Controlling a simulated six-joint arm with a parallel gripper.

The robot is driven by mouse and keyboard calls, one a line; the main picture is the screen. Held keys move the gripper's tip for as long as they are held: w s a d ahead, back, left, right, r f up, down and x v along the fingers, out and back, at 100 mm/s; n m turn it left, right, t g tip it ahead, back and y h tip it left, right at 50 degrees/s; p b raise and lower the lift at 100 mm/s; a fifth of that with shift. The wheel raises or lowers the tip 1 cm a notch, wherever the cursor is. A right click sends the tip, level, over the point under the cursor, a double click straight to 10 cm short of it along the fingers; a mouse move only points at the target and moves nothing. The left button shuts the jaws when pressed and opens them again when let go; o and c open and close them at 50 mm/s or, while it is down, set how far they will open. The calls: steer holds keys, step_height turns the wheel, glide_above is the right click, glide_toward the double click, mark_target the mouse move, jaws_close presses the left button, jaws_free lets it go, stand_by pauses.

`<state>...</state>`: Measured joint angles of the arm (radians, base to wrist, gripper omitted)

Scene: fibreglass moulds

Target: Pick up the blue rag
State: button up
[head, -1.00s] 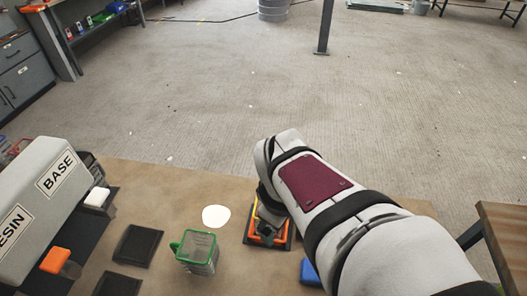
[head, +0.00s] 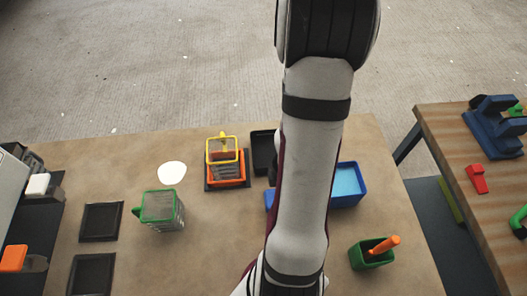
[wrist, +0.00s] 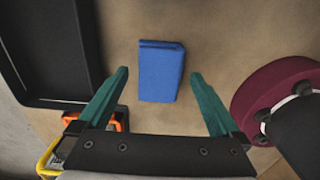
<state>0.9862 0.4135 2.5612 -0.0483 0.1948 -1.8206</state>
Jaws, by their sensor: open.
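The blue rag (wrist: 161,71) lies folded flat on the tan bench top in the wrist view. My gripper (wrist: 160,76) is open, its two teal fingers spread to either side of the rag in the picture. The fingers do not hold it, and I cannot tell the height between them and the rag. In the head view a small blue patch that looks like the rag (head: 269,199) shows at the left edge of my arm; the arm hides the rest of it and my gripper.
A black tray (wrist: 50,50) lies left of the rag in the wrist view. An orange and yellow container (head: 226,168), a green-rimmed cup (head: 162,209) and a white disc (head: 172,173) stand further left. A blue tray (head: 348,184) and a green box (head: 371,254) are right of my arm.

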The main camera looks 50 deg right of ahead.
step_height(320, 180, down, 2)
steer(key=c, duration=1.3)
step_height(320, 180, up, 10)
steer(key=shift+r, duration=0.1)
